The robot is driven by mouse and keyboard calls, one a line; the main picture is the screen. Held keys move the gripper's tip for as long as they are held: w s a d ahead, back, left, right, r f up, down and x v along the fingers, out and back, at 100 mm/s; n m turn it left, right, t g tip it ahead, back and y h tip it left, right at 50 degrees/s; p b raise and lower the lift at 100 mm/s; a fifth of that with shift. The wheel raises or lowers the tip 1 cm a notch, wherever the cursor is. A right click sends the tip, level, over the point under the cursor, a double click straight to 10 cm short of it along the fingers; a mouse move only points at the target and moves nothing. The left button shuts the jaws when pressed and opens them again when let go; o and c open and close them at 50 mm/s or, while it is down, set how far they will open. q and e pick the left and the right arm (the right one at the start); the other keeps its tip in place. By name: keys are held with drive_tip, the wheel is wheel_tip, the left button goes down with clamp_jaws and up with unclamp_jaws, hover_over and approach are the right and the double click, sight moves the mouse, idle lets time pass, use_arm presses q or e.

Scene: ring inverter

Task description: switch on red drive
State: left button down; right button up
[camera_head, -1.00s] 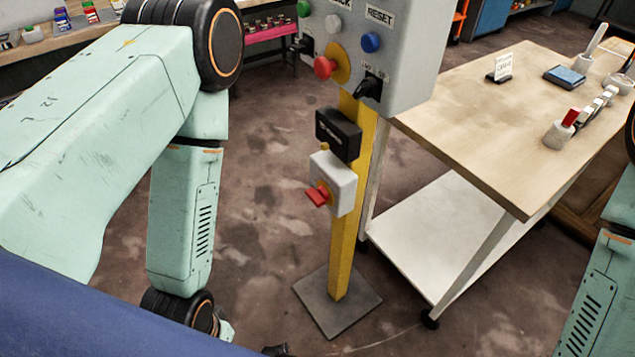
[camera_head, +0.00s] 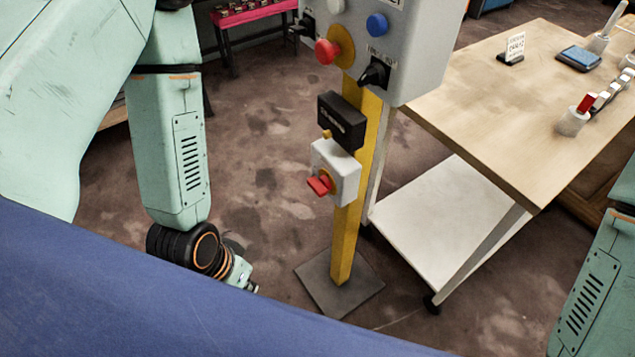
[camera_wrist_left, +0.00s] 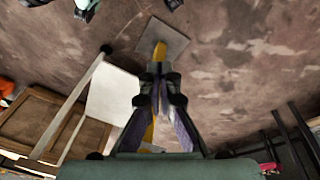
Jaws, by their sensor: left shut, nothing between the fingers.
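A white switch box (camera_head: 342,158) with a red handle (camera_head: 320,184) on a yellow plate is mounted on the yellow post (camera_head: 347,240). Above it is a black box (camera_head: 341,122) with unreadable lettering. A grey control panel (camera_head: 425,45) at the top carries a red button (camera_head: 327,52), a blue button (camera_head: 377,24) and a black rotary switch (camera_head: 375,73). My left gripper shows in the left wrist view (camera_wrist_left: 160,78), shut and empty, with the post beyond it. In the head view its wrist is left of the post, below the switch box; the fingertips are hidden. My right gripper is out of view.
A wooden-topped table (camera_head: 470,95) with a white lower shelf (camera_head: 445,215) stands right of the post. The post's flat grey base (camera_head: 315,290) sits on the floor. Brown floor left of the post is open. A pink-topped stand (camera_head: 262,14) is at the back.

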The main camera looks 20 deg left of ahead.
use_arm(q)
drive_tip(key=w+d+r+m+t+h, duration=0.1)
drive_tip(key=w+r+m+t+h, duration=0.3)
drive_tip(key=w+r, duration=1.2)
drive_tip(key=shift+w+d+m+t, duration=0.4)
drive_tip(key=shift+w+m+t, duration=0.2)
drive_tip(key=shift+m, duration=0.6)
drive_tip(key=shift+r, duration=0.1)
